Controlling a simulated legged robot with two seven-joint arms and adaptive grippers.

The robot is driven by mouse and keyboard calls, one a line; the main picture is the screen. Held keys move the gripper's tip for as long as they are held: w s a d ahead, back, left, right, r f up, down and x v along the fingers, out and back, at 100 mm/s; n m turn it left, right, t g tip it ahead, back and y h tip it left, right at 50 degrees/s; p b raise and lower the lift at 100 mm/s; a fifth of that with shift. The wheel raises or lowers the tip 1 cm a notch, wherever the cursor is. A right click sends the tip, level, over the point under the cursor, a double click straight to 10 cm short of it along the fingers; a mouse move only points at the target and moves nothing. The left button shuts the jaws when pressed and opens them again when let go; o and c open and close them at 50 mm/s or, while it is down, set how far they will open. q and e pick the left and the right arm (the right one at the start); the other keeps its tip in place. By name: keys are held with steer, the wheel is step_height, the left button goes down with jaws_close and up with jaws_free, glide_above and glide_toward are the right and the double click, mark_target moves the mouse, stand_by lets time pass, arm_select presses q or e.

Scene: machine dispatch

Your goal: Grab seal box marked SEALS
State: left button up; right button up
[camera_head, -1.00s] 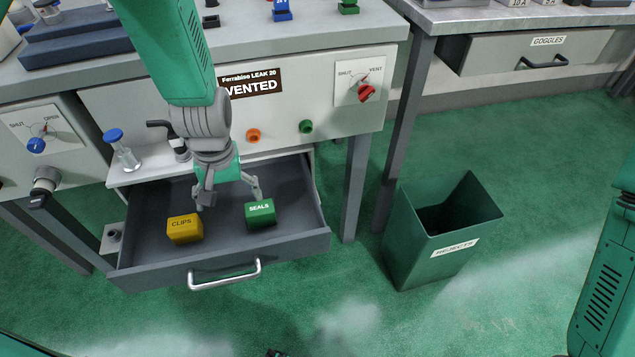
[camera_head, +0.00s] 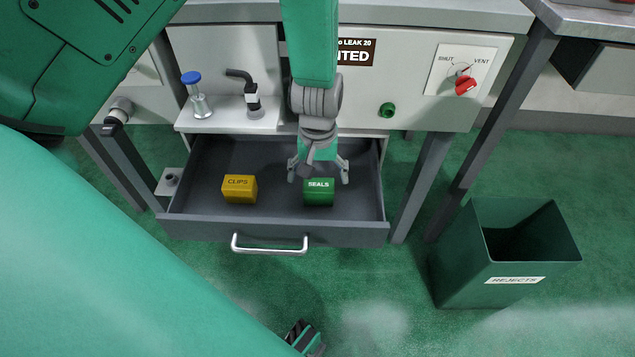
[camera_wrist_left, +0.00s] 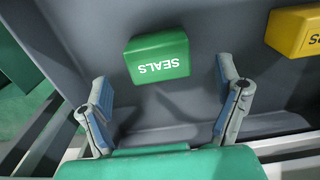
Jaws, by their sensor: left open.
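The green seal box marked SEALS (camera_head: 319,192) sits upright in the open grey drawer (camera_head: 275,228), right of the drawer's middle. It also shows in the left wrist view (camera_wrist_left: 157,57), with its lettering upside down there. My left gripper (camera_head: 318,174) reaches down into the drawer just behind and above the box. In the left wrist view its two fingers (camera_wrist_left: 164,88) are spread wide, with the box just beyond the tips and nothing between them. Whether a finger touches the box cannot be told.
A yellow CLIPS box (camera_head: 239,189) sits left of the green box, with a gap between them. The drawer front has a silver handle (camera_head: 270,245). A shelf with a blue-topped vial (camera_head: 197,95) is behind. A green REJECTS bin (camera_head: 465,275) stands on the floor to the right.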

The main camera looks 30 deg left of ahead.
mark_target(318, 185)
arm_select(q)
step_height(318, 185, down, 3)
steer(key=shift+f+b, duration=0.15)
steer(key=shift+b, duration=0.6)
steer(key=shift+d+f, duration=0.15)
steer(key=shift+f, duration=0.2)
steer(key=shift+d, duration=0.1)
steer(key=shift+r, duration=0.15)
steer(key=shift+c, duration=1.1)
steer(key=shift+a, duration=0.2)
steer(key=c, duration=1)
steer(key=shift+c, duration=0.2)
